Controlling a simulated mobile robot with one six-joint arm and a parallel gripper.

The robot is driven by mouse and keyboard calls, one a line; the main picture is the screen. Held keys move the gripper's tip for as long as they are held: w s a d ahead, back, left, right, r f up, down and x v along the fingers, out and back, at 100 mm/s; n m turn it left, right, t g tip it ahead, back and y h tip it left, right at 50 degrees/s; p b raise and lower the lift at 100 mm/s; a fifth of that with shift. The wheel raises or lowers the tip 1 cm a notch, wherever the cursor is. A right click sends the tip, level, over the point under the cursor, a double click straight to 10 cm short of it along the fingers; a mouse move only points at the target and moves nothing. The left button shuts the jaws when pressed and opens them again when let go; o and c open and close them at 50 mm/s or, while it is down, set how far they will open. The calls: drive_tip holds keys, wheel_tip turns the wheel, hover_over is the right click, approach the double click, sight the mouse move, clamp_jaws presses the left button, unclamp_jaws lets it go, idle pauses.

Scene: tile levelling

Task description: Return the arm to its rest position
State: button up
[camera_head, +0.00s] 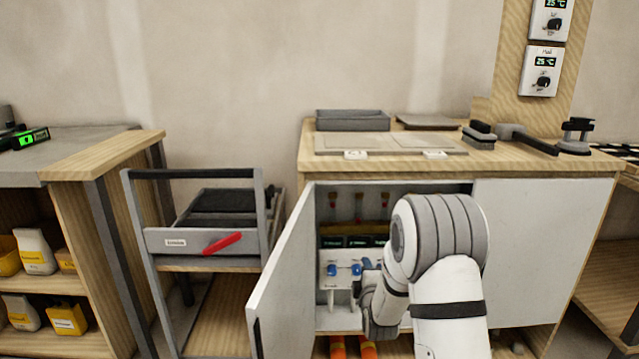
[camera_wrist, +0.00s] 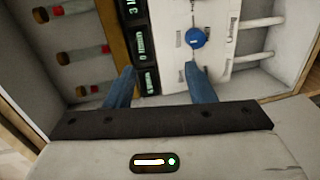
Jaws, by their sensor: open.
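My white and grey arm reaches in front of the cabinet, its elbow covering part of the opening in the head view. My gripper (camera_wrist: 160,88) shows in the wrist view with two blue fingers apart and nothing between them. Its fingers point into the open cabinet, toward a white panel (camera_wrist: 215,20) with a blue round knob (camera_wrist: 196,37) and a row of dark displays (camera_wrist: 146,50). In the head view the white panel (camera_head: 329,283) with blue knobs stands inside the cabinet. The fingertips are hidden there by the arm.
The cabinet's left door (camera_head: 286,275) stands open beside my arm; its right door (camera_head: 530,250) looks closed. A cart (camera_head: 205,262) with a red handle stands at left. The bench top (camera_head: 560,168) above holds a grey tray (camera_head: 352,120), tiles and tools. Red-tipped valves (camera_wrist: 63,11) line the cabinet.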

drive_tip(key=s+r+m+g+p, duration=0.35)
drive_tip(key=s+r+p, duration=0.4)
drive_tip(key=r, duration=0.55)
drive_tip(key=s+r+m+g+p, duration=0.3)
drive_tip(key=s+r+m+p, duration=0.35)
drive_tip(key=r, duration=0.55)
drive_tip(key=s+r+m+g+p, duration=0.3)
drive_tip(key=s+r+p, duration=0.5)
drive_tip(key=s, duration=0.4)
drive_tip(key=s+d+r+m+g+p, duration=0.1)
drive_tip(key=s+r+m+g+p, duration=0.3)
drive_tip(key=s+r+p, duration=0.4)
drive_tip(key=s+r, duration=0.2)
drive_tip(key=s, duration=0.3)
drive_tip(key=shift+s, duration=0.65)
drive_tip(key=shift+c, duration=0.3)
drive_tip(key=shift+f, duration=0.1)
drive_tip(key=shift+c, duration=0.8)
drive_tip(key=shift+d, duration=0.1)
drive_tip(key=shift+c, duration=0.3)
